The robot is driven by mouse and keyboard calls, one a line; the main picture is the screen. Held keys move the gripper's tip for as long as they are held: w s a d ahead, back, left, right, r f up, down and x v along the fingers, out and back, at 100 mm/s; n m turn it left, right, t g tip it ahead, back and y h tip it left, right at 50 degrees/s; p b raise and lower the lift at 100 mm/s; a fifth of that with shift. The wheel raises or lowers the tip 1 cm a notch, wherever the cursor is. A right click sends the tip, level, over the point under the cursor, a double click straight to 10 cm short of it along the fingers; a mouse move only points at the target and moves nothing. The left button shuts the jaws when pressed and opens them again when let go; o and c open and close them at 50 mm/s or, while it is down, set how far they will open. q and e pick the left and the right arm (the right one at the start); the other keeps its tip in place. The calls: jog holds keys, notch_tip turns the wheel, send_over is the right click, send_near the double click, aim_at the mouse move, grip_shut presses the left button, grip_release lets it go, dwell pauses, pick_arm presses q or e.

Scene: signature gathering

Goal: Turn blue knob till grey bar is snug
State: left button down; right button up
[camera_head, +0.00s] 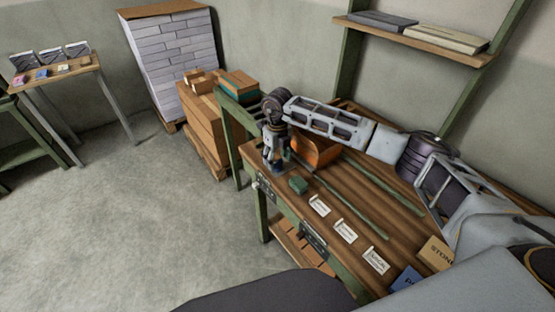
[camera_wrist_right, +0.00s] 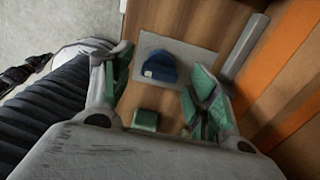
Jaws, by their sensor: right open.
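The blue knob (camera_wrist_right: 158,68) shows in the right wrist view, on a light grey plate (camera_wrist_right: 180,48) fixed to the wooden bench. A grey bar (camera_wrist_right: 244,48) lies beside the plate, to its right; I cannot tell whether it touches anything. My right gripper (camera_wrist_right: 158,88) is open, its green-padded fingers apart on either side of the knob in the picture, with nothing between them in grip. In the head view the right gripper (camera_head: 277,160) points down over the left end of the bench and hides the knob area. My left gripper is not in view.
A green block (camera_head: 298,185) sits on the bench (camera_head: 335,185) close to the right gripper. White cards (camera_head: 345,231) line the front edge. An orange-brown curved piece (camera_head: 315,150) stands behind the gripper. Stacked boxes (camera_head: 205,125) stand beyond the bench's left end; the floor at left is clear.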

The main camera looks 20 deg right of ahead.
notch_tip(320, 180, up, 11)
jog(key=shift+r, duration=0.2)
dwell(0.5)
dwell(0.4)
